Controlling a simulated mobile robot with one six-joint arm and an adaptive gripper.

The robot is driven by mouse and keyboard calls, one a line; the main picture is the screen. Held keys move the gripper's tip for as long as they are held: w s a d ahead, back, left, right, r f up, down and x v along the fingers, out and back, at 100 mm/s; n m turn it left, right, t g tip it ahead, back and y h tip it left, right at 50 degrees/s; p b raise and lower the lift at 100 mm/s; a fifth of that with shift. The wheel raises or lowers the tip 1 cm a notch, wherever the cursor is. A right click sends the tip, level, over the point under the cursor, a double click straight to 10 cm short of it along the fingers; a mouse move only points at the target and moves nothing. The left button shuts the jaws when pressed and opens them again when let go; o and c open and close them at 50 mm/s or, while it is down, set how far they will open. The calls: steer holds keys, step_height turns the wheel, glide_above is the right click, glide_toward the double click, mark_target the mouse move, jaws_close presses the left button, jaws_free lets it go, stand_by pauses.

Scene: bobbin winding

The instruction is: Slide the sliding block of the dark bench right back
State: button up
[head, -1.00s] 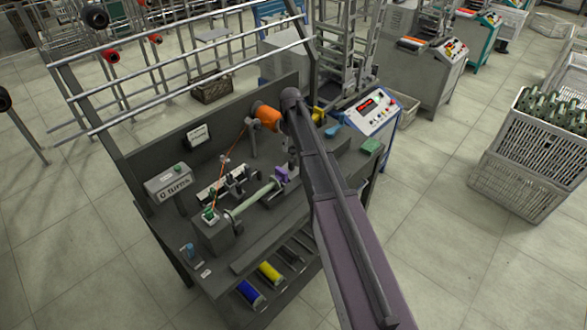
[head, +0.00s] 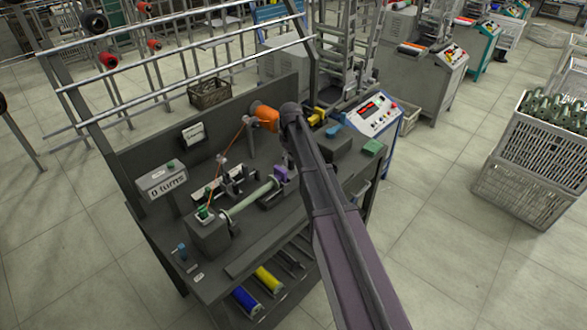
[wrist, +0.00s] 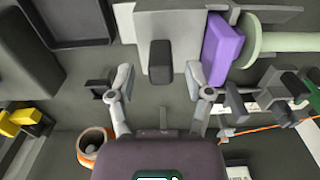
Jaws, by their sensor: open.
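The sliding block is a grey block (wrist: 183,45) with a dark upright knob (wrist: 160,62) and a purple piece (wrist: 222,50) at its side. In the head view its purple piece (head: 281,173) shows on the dark bench (head: 215,285), at the right end of a pale green tube (head: 251,198). In the wrist view the tube (wrist: 285,42) meets the purple piece. My gripper (wrist: 158,84) is open, with its fingers spread either side of the knob's near end. I cannot tell whether they touch anything. In the head view my arm hides the gripper.
An orange part (head: 265,118) and a thread stand behind the tube. A counter box (head: 163,180) reads "0 turns". A control panel (head: 368,110) and green block (head: 374,148) lie right of my arm. Blue and yellow spools (head: 268,279) sit on the bench's lower front.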

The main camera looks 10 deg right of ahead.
steer(key=shift+f+b, duration=1)
steer(key=shift+f, duration=0.3)
